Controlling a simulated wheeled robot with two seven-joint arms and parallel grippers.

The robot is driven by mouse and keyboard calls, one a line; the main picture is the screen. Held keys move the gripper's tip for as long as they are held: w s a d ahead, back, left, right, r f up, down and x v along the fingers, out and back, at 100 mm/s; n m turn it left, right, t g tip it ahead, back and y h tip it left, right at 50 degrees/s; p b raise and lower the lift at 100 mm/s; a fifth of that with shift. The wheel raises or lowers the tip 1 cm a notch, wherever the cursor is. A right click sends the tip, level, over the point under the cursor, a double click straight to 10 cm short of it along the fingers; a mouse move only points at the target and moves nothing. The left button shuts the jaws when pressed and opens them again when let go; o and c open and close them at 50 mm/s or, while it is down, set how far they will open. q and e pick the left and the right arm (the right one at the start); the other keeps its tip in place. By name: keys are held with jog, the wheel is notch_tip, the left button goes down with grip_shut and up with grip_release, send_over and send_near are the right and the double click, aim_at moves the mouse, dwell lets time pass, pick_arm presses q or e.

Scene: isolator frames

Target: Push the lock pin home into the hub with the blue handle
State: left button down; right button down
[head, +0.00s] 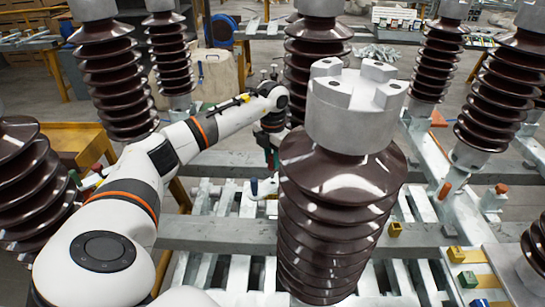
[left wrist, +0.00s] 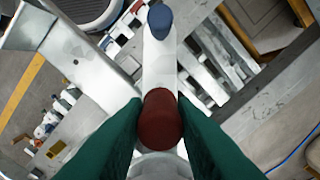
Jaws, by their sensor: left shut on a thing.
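The blue handle (left wrist: 160,20) stands at the far end of a pale metal piece (left wrist: 159,65) in the left wrist view. It also shows in the head view (head: 254,186), just left of the big front insulator. My left gripper (left wrist: 160,125) has its green fingers on both sides of a dark red knob (left wrist: 161,118) and is shut on it, at the near end of the pale piece. In the head view the left gripper (head: 271,155) is partly hidden behind the front insulator. I cannot make out the lock pin or its depth in the hub. My right gripper is not in view.
A large brown ribbed insulator (head: 335,210) with a grey cap stands right beside my left gripper. More insulators (head: 105,75) stand around the steel frame (head: 220,232). Small yellow (head: 456,254) and green (head: 468,280) blocks lie at the lower right.

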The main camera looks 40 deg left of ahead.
aim_at(273, 174)
pick_arm(q)
jog(key=shift+f+b, duration=0.7)
jog(key=shift+f, duration=0.6)
jog(key=shift+f, duration=0.25)
jog(key=shift+f+b, duration=1.15)
jog(key=shift+f, duration=0.6)
jog(key=c, duration=1.1)
grip_release()
notch_tip(273, 174, up, 12)
jog(key=shift+r+b, duration=0.1)
jog(key=shift+b, duration=0.35)
jog(key=shift+f, duration=0.2)
